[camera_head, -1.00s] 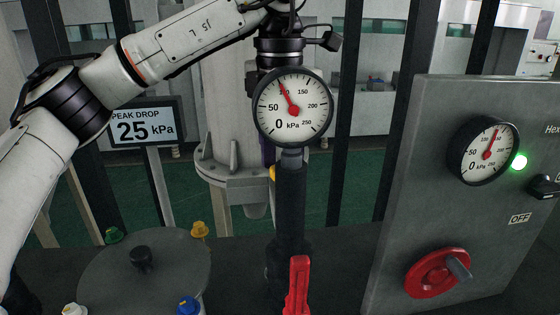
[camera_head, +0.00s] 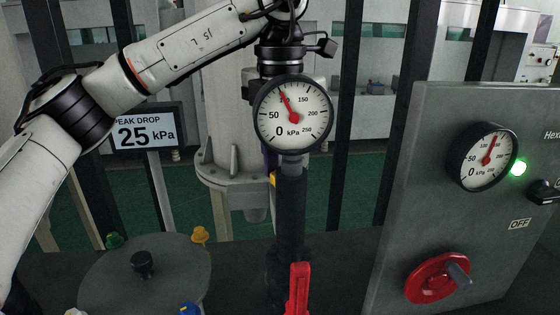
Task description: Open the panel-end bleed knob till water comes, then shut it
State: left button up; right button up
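My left arm comes in from the left, and its wrist points down behind the round pressure gauge (camera_head: 293,130). The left gripper's fingers are hidden by the gauge, so I cannot see whether they hold anything. The gauge needle points near 100 kPa. A bit of yellow (camera_head: 273,180) shows at the left side of the dark pipe (camera_head: 290,212) below the gauge; I cannot tell what it belongs to. No bleed knob can be made out for certain, and no water shows. My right gripper is out of view.
A grey panel (camera_head: 400,225) on the right carries a second gauge (camera_head: 482,172), a lit green lamp (camera_head: 518,168) and a red rotary switch (camera_head: 432,280). A red lever (camera_head: 299,290) stands low centre. A round lid (camera_head: 105,275) with coloured knobs and a "25 kPa" sign (camera_head: 147,128) are left.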

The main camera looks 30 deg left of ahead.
pick_arm(q)
jog(key=n+p, duration=0.1)
jog(key=n, duration=0.7)
jog(key=shift+p, duration=0.3)
jog(key=n, duration=0.3)
jog(key=shift+n+p, duration=0.4)
jog(key=shift+n, duration=0.6)
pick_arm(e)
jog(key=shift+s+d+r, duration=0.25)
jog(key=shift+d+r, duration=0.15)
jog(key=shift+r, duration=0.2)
pick_arm(q)
jog(key=o, duration=1.1)
